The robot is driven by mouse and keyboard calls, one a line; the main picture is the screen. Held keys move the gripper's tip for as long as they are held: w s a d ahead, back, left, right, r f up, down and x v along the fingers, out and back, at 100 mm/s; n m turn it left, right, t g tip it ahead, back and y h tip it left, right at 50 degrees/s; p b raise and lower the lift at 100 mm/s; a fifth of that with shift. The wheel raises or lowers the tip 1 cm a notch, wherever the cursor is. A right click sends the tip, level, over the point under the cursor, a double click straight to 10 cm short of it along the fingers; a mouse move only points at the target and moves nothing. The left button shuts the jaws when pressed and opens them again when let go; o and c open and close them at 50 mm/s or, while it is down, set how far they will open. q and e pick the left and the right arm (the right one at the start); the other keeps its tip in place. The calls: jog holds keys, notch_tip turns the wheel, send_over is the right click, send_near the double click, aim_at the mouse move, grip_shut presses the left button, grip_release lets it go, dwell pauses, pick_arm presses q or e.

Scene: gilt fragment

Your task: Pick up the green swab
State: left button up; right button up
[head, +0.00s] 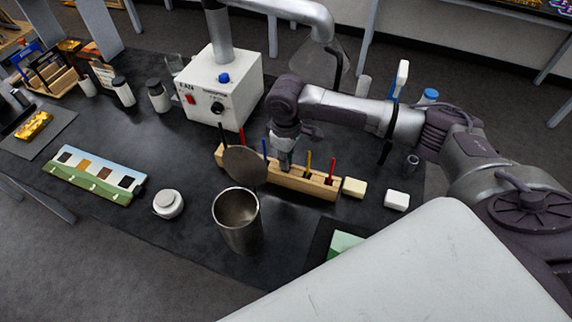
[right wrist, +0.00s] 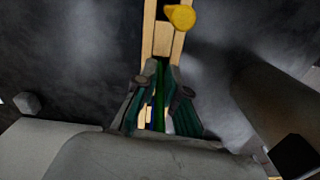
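The green swab (right wrist: 160,97) stands in a slotted wooden rack (head: 311,186), between the blue swab and the yellow swab. My right gripper (right wrist: 161,72) points down over the rack. Its fingers converge with the green swab between their tips, and it looks shut on it. In the head view the gripper (head: 286,162) sits at the middle of the rack and mostly hides the green swab. The rack and the yellow swab's head (right wrist: 180,17) also show in the right wrist view. My left gripper is not in view.
Close to the gripper stand the blue swab (head: 265,149), yellow swab (head: 308,161) and red swabs (head: 332,166). A white fan box (head: 222,90) is behind. Small blocks (head: 354,187) lie right of the rack.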

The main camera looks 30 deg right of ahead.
jog(key=shift+r, duration=0.15)
grip_shut()
notch_tip(320, 180, up, 9)
jog(key=shift+w+r+b, duration=0.1)
jog(key=shift+b, duration=0.9)
jog(key=shift+r, duration=0.3)
